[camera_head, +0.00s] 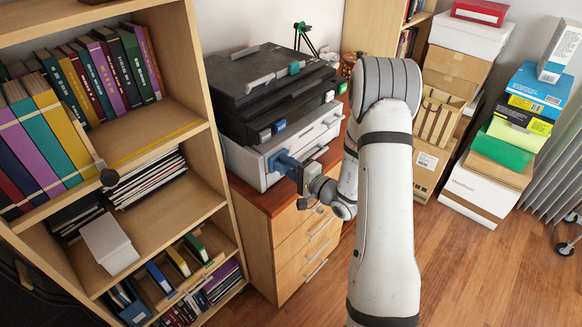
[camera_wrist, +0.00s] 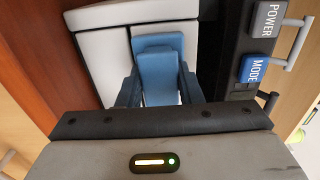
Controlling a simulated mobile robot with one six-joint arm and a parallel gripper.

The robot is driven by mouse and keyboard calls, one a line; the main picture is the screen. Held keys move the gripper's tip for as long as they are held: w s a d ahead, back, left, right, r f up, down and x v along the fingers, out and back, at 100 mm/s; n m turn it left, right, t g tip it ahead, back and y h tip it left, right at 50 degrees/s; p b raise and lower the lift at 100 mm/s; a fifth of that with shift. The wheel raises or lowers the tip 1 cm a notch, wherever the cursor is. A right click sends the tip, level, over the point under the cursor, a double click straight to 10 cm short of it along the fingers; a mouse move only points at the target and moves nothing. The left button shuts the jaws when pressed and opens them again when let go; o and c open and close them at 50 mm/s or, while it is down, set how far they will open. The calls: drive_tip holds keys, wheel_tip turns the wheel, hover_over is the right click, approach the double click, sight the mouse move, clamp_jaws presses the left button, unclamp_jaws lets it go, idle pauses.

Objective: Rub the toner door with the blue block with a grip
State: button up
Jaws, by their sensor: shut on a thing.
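The blue block with a grip (camera_head: 282,161) is in my gripper (camera_head: 298,172), at the white lower front of the printer. In the wrist view the block (camera_wrist: 158,44) has its grip between the two fingers of my gripper (camera_wrist: 158,90). The block lies over a pale panel (camera_wrist: 103,62) with a seam, on the printer's front. This panel looks like the toner door, but no label on it is readable. The block covers part of it. I cannot tell whether the block touches the panel or is just in front of it.
The printer's black upper part (camera_head: 270,85) bears a blue MODE button (camera_wrist: 255,70) and a POWER button (camera_wrist: 268,20), close to my gripper's right. A wooden drawer cabinet (camera_head: 262,245) carries the printer. A bookshelf (camera_head: 215,165) stands close on the left. Stacked boxes (camera_head: 480,190) stand at right.

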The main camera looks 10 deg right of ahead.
drive_tip(key=shift+w+d+f+b, duration=0.1)
drive_tip(key=shift+w+d+b, duration=0.4)
drive_tip(key=shift+d, duration=0.25)
drive_tip(key=shift+w+d+b, duration=0.4)
drive_tip(key=shift+d+b, duration=0.1)
drive_tip(key=shift+d, duration=0.2)
drive_tip(key=shift+w+d+b, duration=0.85)
drive_tip(key=shift+d, duration=0.2)
drive_tip(key=shift+w+d+b, duration=0.35)
drive_tip(key=shift+w+d, duration=0.05)
drive_tip(key=shift+d, duration=0.1)
drive_tip(key=shift+b, duration=0.6)
drive_tip(key=shift+s+a+b, duration=0.75)
drive_tip(key=shift+a+b, duration=0.15)
drive_tip(key=shift+a, duration=0.15)
drive_tip(key=shift+s+a+b, duration=0.7)
drive_tip(key=shift+a+b, duration=0.15)
drive_tip(key=shift+a, duration=0.15)
drive_tip(key=shift+s+a+b, duration=0.75)
drive_tip(key=shift+a+b, duration=0.15)
drive_tip(key=shift+a, duration=0.15)
